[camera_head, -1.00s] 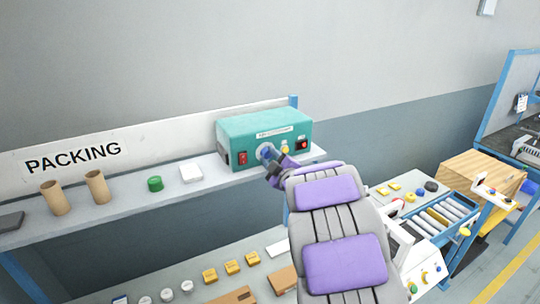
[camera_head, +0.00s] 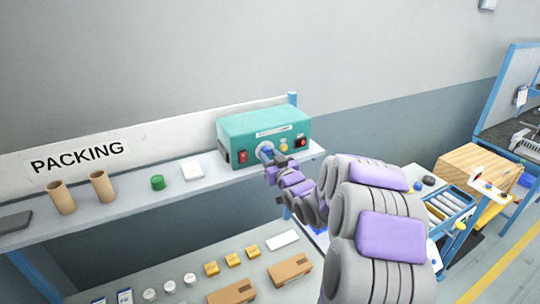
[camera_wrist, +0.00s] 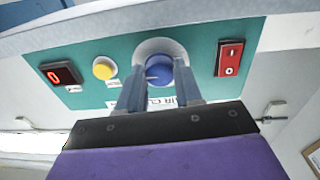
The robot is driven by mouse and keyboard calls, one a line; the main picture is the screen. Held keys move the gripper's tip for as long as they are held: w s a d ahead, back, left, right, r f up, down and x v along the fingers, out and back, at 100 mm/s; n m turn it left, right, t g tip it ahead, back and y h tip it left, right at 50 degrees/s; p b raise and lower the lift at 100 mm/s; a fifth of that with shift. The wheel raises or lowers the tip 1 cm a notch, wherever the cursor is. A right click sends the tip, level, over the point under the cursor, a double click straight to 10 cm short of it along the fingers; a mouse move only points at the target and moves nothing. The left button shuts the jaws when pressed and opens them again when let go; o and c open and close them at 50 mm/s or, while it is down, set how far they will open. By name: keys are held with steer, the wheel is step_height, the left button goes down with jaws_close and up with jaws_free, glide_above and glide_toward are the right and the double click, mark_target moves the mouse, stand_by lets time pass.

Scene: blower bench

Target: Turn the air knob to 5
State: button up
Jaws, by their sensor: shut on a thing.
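The blower box (camera_head: 264,130) is teal and stands on the shelf at the right end. Its front carries a blue air knob (camera_wrist: 160,70) on a round pale dial (camera_wrist: 160,47). My gripper (camera_head: 268,157) is at the front of the box. In the wrist view its two grey-blue fingers (camera_wrist: 159,88) are shut on the knob, one on each side. A pointer mark on the knob and the dial's numbers cannot be read clearly. The wrist view shows the panel upside down.
A red rocker switch (camera_wrist: 230,58), a yellow button (camera_wrist: 104,68) and a small red display (camera_wrist: 53,74) flank the knob closely. On the shelf (camera_head: 125,197) are cardboard tubes (camera_head: 61,197), a green cap (camera_head: 157,182) and a white block (camera_head: 192,172). Boxes (camera_head: 290,270) lie below.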

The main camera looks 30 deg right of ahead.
steer(key=shift+f+m, duration=0.2)
steer(key=shift+m, duration=0.7)
steer(key=o, duration=0.9)
steer(key=shift+w, duration=0.15)
steer(key=shift+o, duration=0.7)
steer(key=shift+d+r, duration=0.1)
steer(key=shift+r, duration=0.05)
